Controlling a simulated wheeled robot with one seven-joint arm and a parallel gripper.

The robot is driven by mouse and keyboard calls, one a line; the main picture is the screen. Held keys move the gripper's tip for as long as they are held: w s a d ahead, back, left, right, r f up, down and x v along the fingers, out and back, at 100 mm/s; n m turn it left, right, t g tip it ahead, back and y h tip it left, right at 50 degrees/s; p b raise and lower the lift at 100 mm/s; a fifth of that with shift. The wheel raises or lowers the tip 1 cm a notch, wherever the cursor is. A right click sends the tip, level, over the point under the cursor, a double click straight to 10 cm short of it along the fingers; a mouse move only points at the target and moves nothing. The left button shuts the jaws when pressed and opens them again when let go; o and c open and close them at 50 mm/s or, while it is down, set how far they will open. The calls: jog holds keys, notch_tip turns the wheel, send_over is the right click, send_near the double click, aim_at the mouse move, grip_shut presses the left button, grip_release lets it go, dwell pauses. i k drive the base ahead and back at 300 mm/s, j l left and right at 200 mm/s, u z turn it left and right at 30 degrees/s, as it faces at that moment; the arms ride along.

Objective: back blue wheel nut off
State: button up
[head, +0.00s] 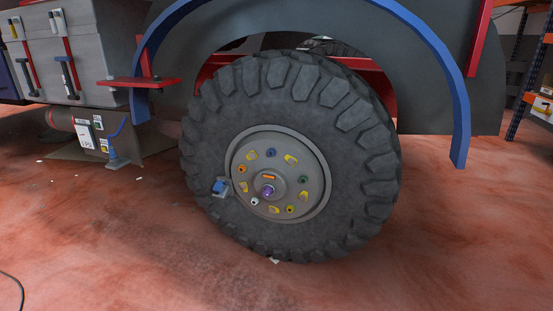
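The big truck wheel (290,155) stands upright under the blue wheel arch, with a grey hub plate (308,160). The blue wheel nut (271,153) sits at the top of the ring of nuts on the hub. Around the ring are an orange nut (242,169), a green nut (303,179), a white nut (254,201) and another orange-yellow nut (289,209), with yellow pointer tabs between them. A purple piece (268,190) sticks out at the hub centre, below an orange bar (268,177). My gripper is not in view.
A small blue-and-grey piece (219,187) shows at the tyre's left side; I cannot tell what it is. The blue arch (455,90) flares out on the right. Grey boxes (95,55) and a red step (140,81) are left. The red floor in front is mostly clear.

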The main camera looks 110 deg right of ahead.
aim_at(271, 152)
jog(key=z, duration=3.85)
